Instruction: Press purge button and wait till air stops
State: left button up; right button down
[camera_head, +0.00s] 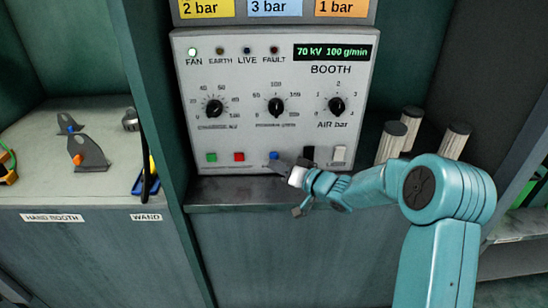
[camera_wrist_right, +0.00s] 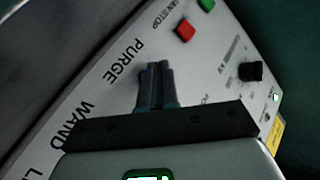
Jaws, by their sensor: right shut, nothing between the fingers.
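The booth control panel (camera_head: 240,130) stands upright in the head view. The blue button (camera_head: 274,155) is in its bottom row, right of the red one. My right gripper (camera_head: 284,167) is shut and empty, its tips at the panel just below and right of the blue button. In the right wrist view my fingertips (camera_wrist_right: 158,70) lie beside the PURGE label (camera_wrist_right: 125,61) and hide the button there. I cannot tell whether the tips touch or press it. My left gripper is not in view.
A green button (camera_head: 211,157) and a red button (camera_head: 239,157) sit to the left. Black (camera_head: 308,153) and white (camera_head: 340,154) switches sit to the right, close to my wrist. Grey-topped cylinders (camera_head: 391,141) stand near my right arm. The FAN lamp (camera_head: 193,52) is lit.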

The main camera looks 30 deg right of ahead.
jog(key=shift+w, duration=0.1)
jog(key=shift+w+d+p, duration=0.2)
jog(key=shift+w+p, duration=0.05)
jog(key=shift+p, duration=0.1)
jog(key=shift+w+d+p, duration=0.25)
jog(key=shift+w+p, duration=0.05)
jog(key=shift+w, duration=0.05)
dwell(0.7)
dwell(0.3)
jog(key=shift+s+a, duration=0.45)
jog(key=shift+s, duration=0.25)
jog(key=shift+s+a+b, duration=0.35)
jog(key=shift+s+a, duration=0.05)
jog(key=shift+s, duration=0.2)
jog(key=shift+s+a+b, duration=0.35)
jog(key=shift+s, duration=0.25)
jog(key=shift+s+a, duration=0.6)
jog(key=shift+s, duration=0.35)
